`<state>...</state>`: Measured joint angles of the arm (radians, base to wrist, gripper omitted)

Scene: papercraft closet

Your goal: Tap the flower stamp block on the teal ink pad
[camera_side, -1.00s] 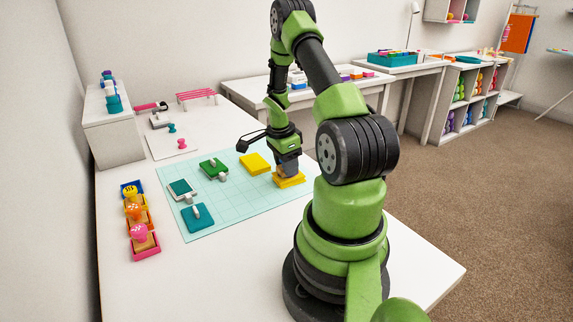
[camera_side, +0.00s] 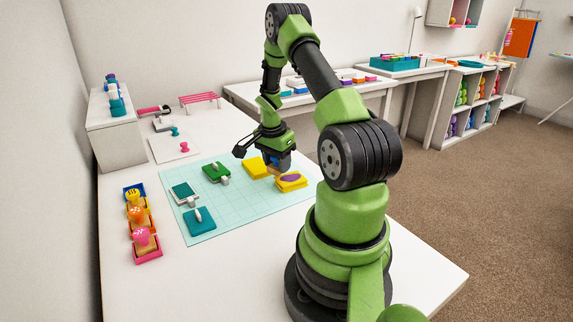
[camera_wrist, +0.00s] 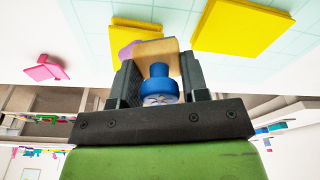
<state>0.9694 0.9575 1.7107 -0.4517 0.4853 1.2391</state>
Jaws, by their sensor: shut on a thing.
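My gripper (camera_side: 275,164) is shut on a stamp block with a blue round handle, held low by the yellow pieces. In the wrist view, the blue handle (camera_wrist: 158,85) with a white mark on top and the tan block (camera_wrist: 157,48) sit between the fingers (camera_wrist: 158,78). The mark's shape is too small to be sure of, and the stamp face is hidden. A dark teal piece with a pale edge (camera_side: 182,190) and a teal square piece with a white knob (camera_side: 199,222) lie on the mat's left; I cannot tell which is the teal pad.
A yellow case with a purple pad (camera_side: 291,182) and a flat yellow piece (camera_side: 254,168) lie by my gripper. A green piece (camera_side: 212,173) lies farther left on the light grid mat (camera_side: 240,205). Trays with knobbed stamps (camera_side: 143,241) line the table's left edge. The mat's front middle is clear.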

